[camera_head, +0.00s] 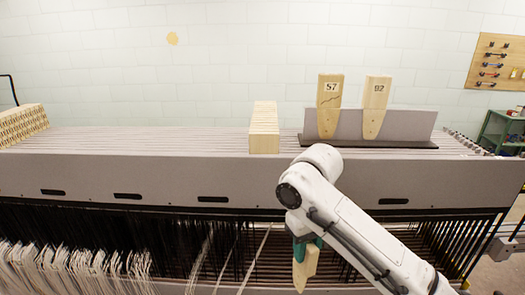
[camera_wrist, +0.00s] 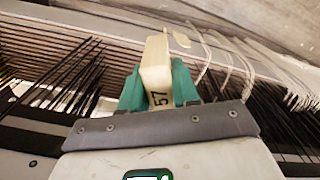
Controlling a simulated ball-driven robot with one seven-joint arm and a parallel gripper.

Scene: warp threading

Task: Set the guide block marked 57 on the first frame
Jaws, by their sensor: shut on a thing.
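My gripper (camera_head: 302,245) hangs in front of the loom with its teal fingers pointing down. It is shut on a pale wooden guide block (camera_head: 305,268), which hangs in front of the dark heddles and cords. In the wrist view the block (camera_wrist: 156,62) sits between the teal fingers of my gripper (camera_wrist: 158,84), and the number 57 shows on its near end. The loom's frames (camera_head: 200,142) run side by side as long thin grey bars behind a wide grey front panel. I cannot tell whether the block touches anything below.
A wooden plate marked 57 (camera_head: 329,98) and one marked 92 (camera_head: 376,98) stand in a grey holder (camera_head: 420,123) on the loom top. A stack of wooden blocks (camera_head: 264,130) stands left of it. White cords (camera_head: 75,268) hang at lower left.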

